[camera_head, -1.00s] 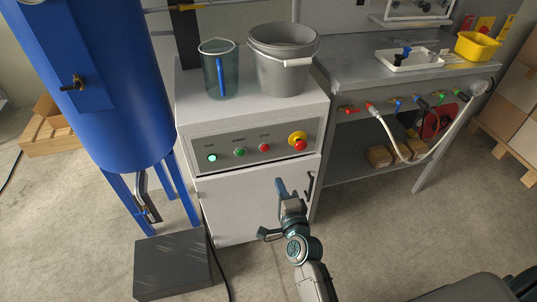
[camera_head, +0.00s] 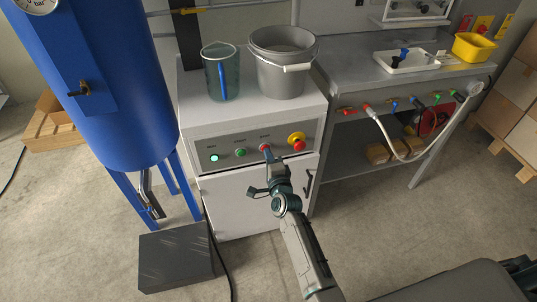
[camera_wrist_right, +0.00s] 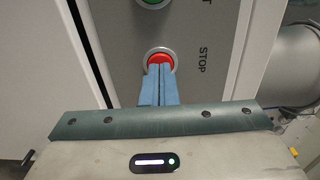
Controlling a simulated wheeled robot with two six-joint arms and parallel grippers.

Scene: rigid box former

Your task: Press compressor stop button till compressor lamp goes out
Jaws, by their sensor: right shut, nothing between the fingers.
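The compressor cabinet's panel (camera_head: 228,157) carries a lamp (camera_head: 214,158) at its left, which glows pale green-white. A green button (camera_head: 240,152) sits right of the lamp. The red stop button (camera_wrist_right: 160,60) shows in the right wrist view beside the word STOP. My right gripper (camera_head: 267,152) is shut and empty, its blue fingertips at the stop button's face and covering its lower part. Whether the tips touch or press it, I cannot tell. My left gripper is not in view.
A red emergency knob on a yellow base (camera_head: 298,141) is just right of the stop button. A measuring jug (camera_head: 220,72) and a grey bucket (camera_head: 283,62) stand on the cabinet. A blue tank (camera_head: 100,90) stands left, a workbench (camera_head: 350,80) right.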

